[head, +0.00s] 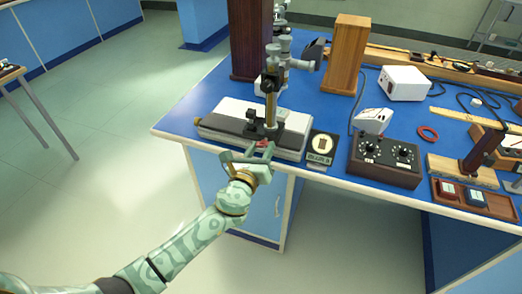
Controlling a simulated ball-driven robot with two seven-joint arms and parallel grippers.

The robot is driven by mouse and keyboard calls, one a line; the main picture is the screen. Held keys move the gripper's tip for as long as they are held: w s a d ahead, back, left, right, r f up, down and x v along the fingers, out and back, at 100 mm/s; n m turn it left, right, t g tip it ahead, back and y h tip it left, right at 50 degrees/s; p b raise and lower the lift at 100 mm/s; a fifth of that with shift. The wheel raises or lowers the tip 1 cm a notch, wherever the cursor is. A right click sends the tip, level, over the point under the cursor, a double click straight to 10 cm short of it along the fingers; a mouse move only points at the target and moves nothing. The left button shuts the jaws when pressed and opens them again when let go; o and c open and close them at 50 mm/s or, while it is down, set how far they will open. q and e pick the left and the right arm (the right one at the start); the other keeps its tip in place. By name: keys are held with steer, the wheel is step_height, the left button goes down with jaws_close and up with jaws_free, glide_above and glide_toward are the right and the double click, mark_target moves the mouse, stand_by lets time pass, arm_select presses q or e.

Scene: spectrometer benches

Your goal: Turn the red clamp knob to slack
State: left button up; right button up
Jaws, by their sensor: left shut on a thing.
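The red clamp knob (262,143) shows as a small red patch at the front edge of the white and dark instrument base (222,122), near the blue bench's left corner. A microscope-like column with a brass-coloured tube (270,108) rises from this base. My left gripper (260,153) reaches up from the lower left and is shut on the red knob, whose lower part its fingers hide. The knob's turn angle is too small to read. My right gripper is not in view.
The floor (120,150) at left is clear.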

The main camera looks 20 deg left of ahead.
arm_select(q)
steer(key=n+b, duration=0.1)
steer(key=n, duration=0.2)
steer(key=shift+n, duration=0.4)
steer(key=n, duration=0.3)
steer(key=shift+n, duration=0.3)
steer(key=n, duration=0.3)
steer(key=shift+n, duration=2)
steer(key=o, duration=1)
